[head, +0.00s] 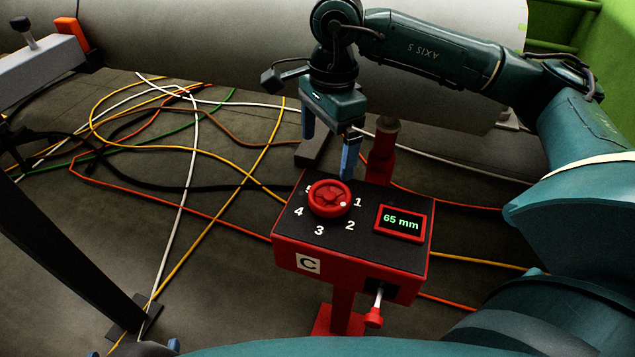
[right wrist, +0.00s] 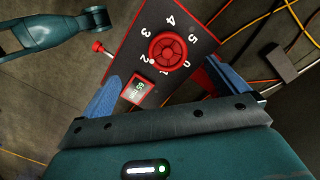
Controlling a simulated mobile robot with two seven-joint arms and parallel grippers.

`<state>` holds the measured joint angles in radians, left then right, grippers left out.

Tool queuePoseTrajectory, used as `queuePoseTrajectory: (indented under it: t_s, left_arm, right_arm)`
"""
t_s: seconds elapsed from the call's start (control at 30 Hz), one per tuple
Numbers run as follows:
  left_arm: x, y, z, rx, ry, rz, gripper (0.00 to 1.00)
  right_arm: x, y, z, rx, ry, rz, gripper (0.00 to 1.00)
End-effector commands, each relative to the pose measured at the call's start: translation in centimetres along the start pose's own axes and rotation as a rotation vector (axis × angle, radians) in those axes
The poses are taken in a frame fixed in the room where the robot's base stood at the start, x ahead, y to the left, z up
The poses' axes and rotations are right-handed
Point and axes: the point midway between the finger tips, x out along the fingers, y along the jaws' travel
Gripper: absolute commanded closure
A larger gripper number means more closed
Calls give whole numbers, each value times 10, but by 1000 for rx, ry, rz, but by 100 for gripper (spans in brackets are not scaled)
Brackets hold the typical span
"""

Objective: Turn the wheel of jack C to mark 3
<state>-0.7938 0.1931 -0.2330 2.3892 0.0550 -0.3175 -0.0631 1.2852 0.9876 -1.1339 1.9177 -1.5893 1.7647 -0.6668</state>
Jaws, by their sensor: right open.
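Jack C (head: 350,243) is a red box with a black top, marked C on its front. Its red round wheel (head: 330,198) has a white dot at its lower right, between marks 1 and 2 and nearer 1. The red-framed display (head: 403,221) reads 65 mm. The wheel also shows in the right wrist view (right wrist: 168,54). My right gripper (head: 328,157) is open, with blue fingers pointing down above and behind the wheel, apart from it. In the right wrist view the wheel lies beyond the open fingers, with nothing held. I cannot make out my left gripper.
A red-knobbed lever (head: 374,316) sticks out of the jack's front. Several loose cables (head: 190,130) cross the floor at the left. A large grey cylindrical body (head: 220,35) lies behind, and a dark post (head: 75,255) stands at the left.

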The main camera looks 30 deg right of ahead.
Motion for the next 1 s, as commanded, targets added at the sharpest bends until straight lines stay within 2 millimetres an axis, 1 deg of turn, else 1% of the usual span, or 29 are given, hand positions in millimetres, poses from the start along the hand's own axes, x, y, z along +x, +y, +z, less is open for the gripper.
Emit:
queuePoseTrajectory:
  t_s: [0.03,0.1,0.2,0.27,0.37,0.5,0.7,0.83,1.0]
  left_arm:
    - [0,0,3,0,3,1,1]
    - [0,0,2,1,5,1,1]
    - [1,1,3,5,5,3,1]
    - [2,1,4,8,4,4,1]
    - [4,2,8,15,1,7,1]
    - [8,3,12,27,-4,12,1]
    - [11,4,18,44,-12,18,1]
    - [13,5,20,51,-14,21,1]
    - [13,5,22,54,-18,21,1]
  right_arm:
    - [-2,-2,-10,5,39,-16,1]
    - [-4,-3,-18,9,69,-21,1]
    - [3,-4,-21,10,80,-22,1]
    - [13,-3,-21,10,78,-20,1]
    - [32,-4,-22,10,77,-20,1]
    - [63,-4,-24,9,75,-19,1]
    - [100,-5,-26,8,74,-20,1]
    - [115,-6,-27,9,72,-22,1]
    - [123,-6,-28,9,73,-22,1]
